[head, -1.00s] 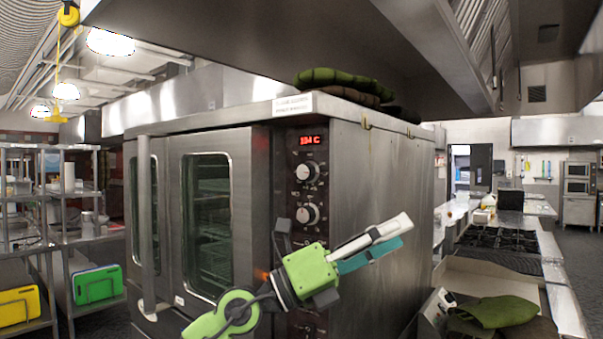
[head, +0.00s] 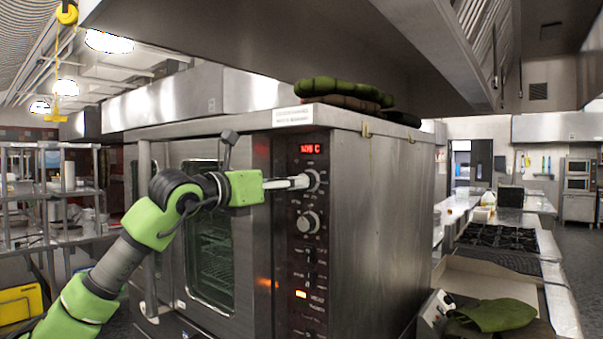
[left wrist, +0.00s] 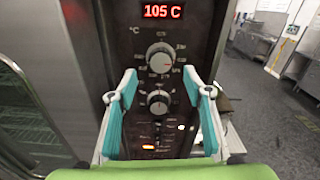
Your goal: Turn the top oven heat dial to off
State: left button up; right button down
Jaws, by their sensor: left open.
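The oven (head: 365,200) has a dark control panel at its front right edge, with a red display (head: 310,148) that reads 105 C in the left wrist view (left wrist: 163,12). The top heat dial (left wrist: 160,57) is a round silver knob below the display; in the head view it (head: 314,181) is partly behind my gripper. A second dial (head: 308,222) sits below it and also shows in the left wrist view (left wrist: 157,101). My left gripper (head: 300,182) points at the top dial. In the left wrist view its fingers (left wrist: 160,82) are apart with nothing between them. Contact with the dial is unclear. My right gripper is out of view.
Folded green and brown oven mitts (head: 345,92) lie on top of the oven. A steel hood (head: 250,45) hangs above. A stove (head: 497,237) and another mitt (head: 500,313) are to the right. Shelves (head: 50,190) stand at left.

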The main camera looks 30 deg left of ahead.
aim_at(313, 178)
pick_arm(q)
jog(key=w+p, duration=0.2)
jog(key=w, duration=0.4)
jog(key=shift+d, duration=0.3)
jog(key=c, duration=1.1)
